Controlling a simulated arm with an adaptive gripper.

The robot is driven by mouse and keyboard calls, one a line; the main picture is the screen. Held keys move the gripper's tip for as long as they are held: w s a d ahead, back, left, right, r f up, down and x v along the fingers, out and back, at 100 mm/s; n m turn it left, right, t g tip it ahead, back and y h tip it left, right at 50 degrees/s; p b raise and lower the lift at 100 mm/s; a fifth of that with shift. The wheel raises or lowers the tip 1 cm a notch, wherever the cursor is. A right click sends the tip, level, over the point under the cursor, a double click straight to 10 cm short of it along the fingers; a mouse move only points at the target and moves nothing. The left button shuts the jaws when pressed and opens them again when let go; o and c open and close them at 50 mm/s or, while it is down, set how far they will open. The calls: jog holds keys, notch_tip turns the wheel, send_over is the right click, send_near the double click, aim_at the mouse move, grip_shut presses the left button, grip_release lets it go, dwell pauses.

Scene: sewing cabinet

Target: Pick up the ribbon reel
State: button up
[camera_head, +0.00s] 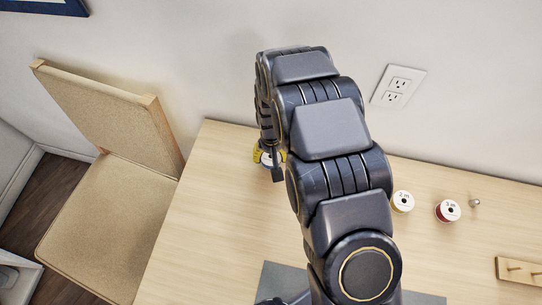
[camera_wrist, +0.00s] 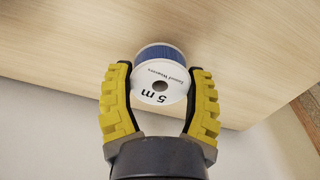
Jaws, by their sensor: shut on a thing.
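A ribbon reel (camera_wrist: 158,86) with blue ribbon and a white end label reading "5 m" sits between the yellow-padded fingers of my gripper (camera_wrist: 160,76) in the wrist view. The fingers are shut on it, one on each side of the reel. In the head view my gripper (camera_head: 268,156) is at the left part of the table, mostly hidden behind my arm. A small part of the reel (camera_head: 266,160) shows there between the fingers. I cannot tell whether the reel touches the tabletop.
On the wooden table (camera_head: 205,215), a pale reel (camera_head: 402,201) and a red reel (camera_head: 447,211) stand right of my arm, near a small metal knob-like item (camera_head: 475,203). A pegged wooden rack (camera_head: 520,271) lies at the right edge. A chair (camera_head: 110,190) stands left.

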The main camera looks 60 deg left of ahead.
jog(key=s+d+r, duration=0.5)
jog(key=d+r, duration=0.6)
jog(key=d, duration=0.2)
jog(key=shift+r, duration=0.4)
jog(key=shift+w, duration=0.15)
